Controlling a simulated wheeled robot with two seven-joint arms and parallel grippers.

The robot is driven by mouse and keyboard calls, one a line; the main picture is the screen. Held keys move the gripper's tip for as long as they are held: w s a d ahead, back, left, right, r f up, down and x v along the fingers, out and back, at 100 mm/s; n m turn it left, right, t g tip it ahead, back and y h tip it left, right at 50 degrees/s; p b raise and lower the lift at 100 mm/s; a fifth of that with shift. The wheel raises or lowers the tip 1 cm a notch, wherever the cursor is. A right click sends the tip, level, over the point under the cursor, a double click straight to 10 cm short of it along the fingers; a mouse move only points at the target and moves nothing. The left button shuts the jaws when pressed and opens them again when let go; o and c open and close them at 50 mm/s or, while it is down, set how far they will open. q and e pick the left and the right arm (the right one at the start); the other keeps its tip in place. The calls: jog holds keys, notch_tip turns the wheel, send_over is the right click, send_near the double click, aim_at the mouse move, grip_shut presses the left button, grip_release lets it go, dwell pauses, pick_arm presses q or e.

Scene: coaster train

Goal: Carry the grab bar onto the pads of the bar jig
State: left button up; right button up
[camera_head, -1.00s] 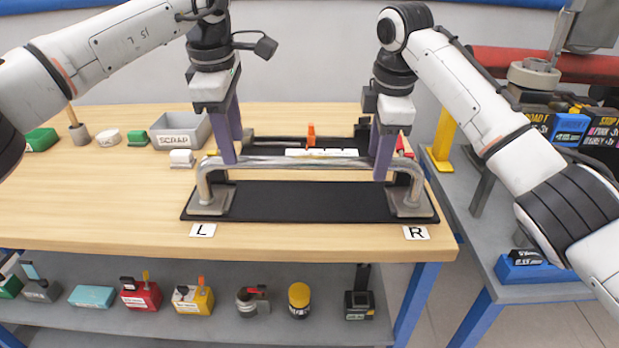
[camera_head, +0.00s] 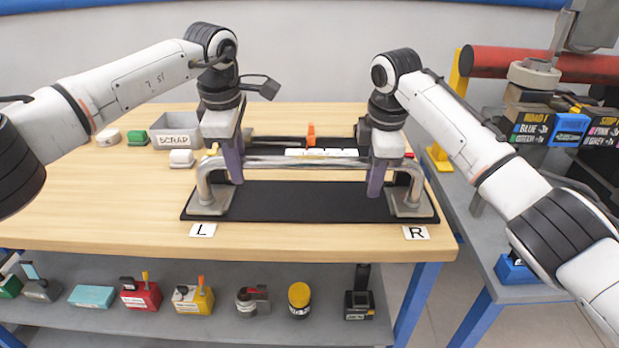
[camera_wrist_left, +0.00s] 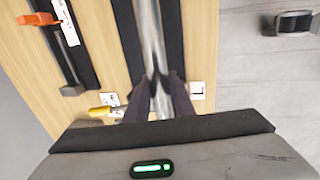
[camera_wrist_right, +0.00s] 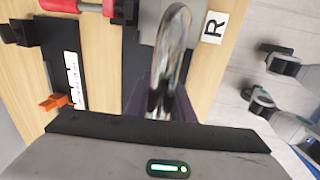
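The shiny metal grab bar (camera_head: 295,162) stands on its two end flanges on a black mat (camera_head: 300,202), with an L card and an R card in front. Behind it lies a black rail fixture (camera_head: 275,142) with an orange clamp and a white strip, probably the bar jig; its pads are not clear. My left gripper (camera_head: 235,178) is at the bar's left end, fingers down on both sides of it. It shows too in the left wrist view (camera_wrist_left: 158,95). My right gripper (camera_head: 376,188) straddles the right end likewise. I cannot tell whether either grips.
A grey SCRAP bin (camera_head: 176,131) and small blocks stand at the back left. A red pipe (camera_head: 520,63) and colour-labelled boxes are on the right bench. A lower shelf (camera_head: 225,325) holds several small items. The table's front left is clear.

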pick_arm(q)
grip_shut()
pick_arm(e)
grip_shut()
dwell(0.7)
pick_arm(q)
jog(key=shift+w+d+r+p, duration=0.1)
jog(key=shift+r+p, duration=0.2)
jog(key=shift+r, duration=0.05)
pick_arm(e)
jog(key=shift+w+r, duration=0.1)
jog(key=shift+r, duration=0.25)
pick_arm(q)
jog(key=shift+r, duration=0.1)
pick_arm(e)
jog(key=shift+r, duration=0.1)
